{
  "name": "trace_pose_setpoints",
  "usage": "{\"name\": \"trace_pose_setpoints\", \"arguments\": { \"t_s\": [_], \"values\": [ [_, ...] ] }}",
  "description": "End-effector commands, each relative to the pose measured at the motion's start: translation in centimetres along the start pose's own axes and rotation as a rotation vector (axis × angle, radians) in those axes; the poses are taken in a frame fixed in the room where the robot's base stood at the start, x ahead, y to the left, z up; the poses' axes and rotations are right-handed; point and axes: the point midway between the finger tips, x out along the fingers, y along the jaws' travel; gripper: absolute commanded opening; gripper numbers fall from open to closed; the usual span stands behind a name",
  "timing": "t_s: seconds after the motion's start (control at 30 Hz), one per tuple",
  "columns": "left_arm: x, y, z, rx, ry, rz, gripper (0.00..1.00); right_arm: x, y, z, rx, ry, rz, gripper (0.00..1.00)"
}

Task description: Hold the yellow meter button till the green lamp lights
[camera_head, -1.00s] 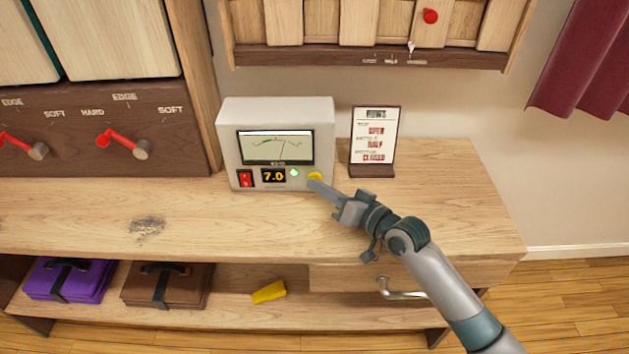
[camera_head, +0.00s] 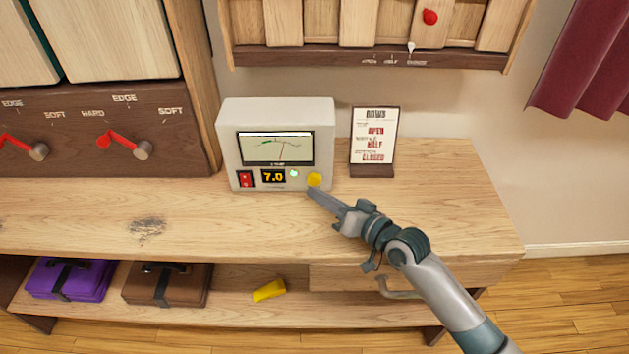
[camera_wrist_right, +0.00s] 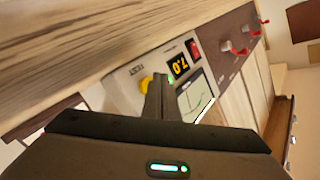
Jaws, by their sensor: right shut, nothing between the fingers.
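The white meter (camera_head: 228,150) stands on the wooden desk, with a needle dial and a display reading 7.0. Its yellow button (camera_head: 314,180) is at the lower right of its front and shows whole in the head view. The small lamp (camera_head: 294,174) left of the button glows pale green. My right gripper (camera_head: 312,191) is shut and empty, its tips just below and in front of the button, seemingly apart from it. In the right wrist view the fingers (camera_wrist_right: 160,80) point at the meter beside the yellow button (camera_wrist_right: 146,84). My left gripper is not in view.
A sign card (camera_head: 374,138) stands right of the meter. A red switch (camera_head: 246,179) is at the meter's lower left. A slatted panel (camera_head: 360,58) hangs above. Cases and a yellow block (camera_head: 269,291) lie on the shelf below. The desk left of the meter is clear.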

Motion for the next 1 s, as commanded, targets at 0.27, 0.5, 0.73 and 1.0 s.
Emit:
{"name": "trace_pose_setpoints", "arguments": {
  "t_s": [0.27,0.5,0.73,1.0],
  "values": [
    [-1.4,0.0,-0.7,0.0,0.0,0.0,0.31,-1.4,-1.2,0.8,0.0,-0.001,0.0,0.0],
    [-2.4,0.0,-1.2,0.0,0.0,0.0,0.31,-2.8,-2.1,1.8,0.001,-0.001,0.0,0.0],
    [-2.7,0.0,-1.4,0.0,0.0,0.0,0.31,-3.4,-2.5,2.4,-0.001,0.001,-0.001,0.0],
    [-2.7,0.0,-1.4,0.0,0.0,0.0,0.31,-3.4,-2.5,2.4,-0.001,0.001,-0.001,0.0]
  ]
}}
